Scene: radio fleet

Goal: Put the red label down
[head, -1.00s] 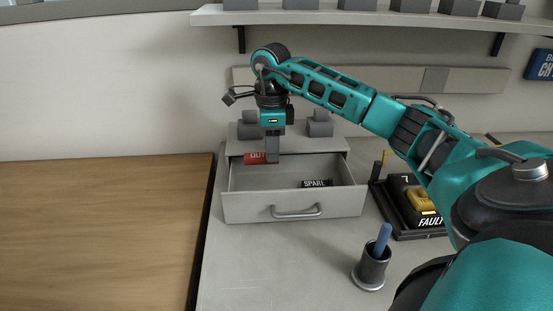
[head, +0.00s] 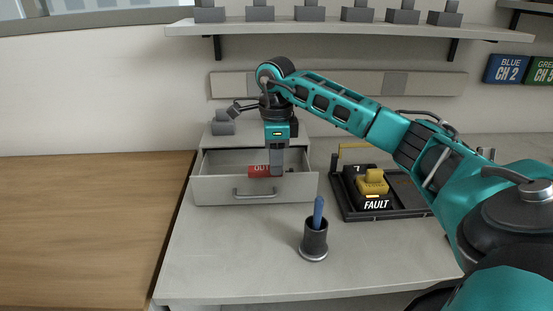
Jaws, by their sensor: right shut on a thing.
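The red label (head: 259,171) with white letters, partly covered by my gripper, shows at the open drawer. My right gripper (head: 277,170) points down and is shut on the red label. The grey drawer (head: 225,193) is pulled out from its cabinet, with a handle on its front. I cannot tell whether the label touches the drawer floor. A small dark piece shows just right of the gripper; the rest of it is hidden. My left gripper is out of view.
A cup (head: 314,243) with a blue stick stands in front of the drawer. To the right, a black tray (head: 372,213) holds a yellow-topped radio marked FAULT. A shelf (head: 350,30) with several grey stands runs above.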

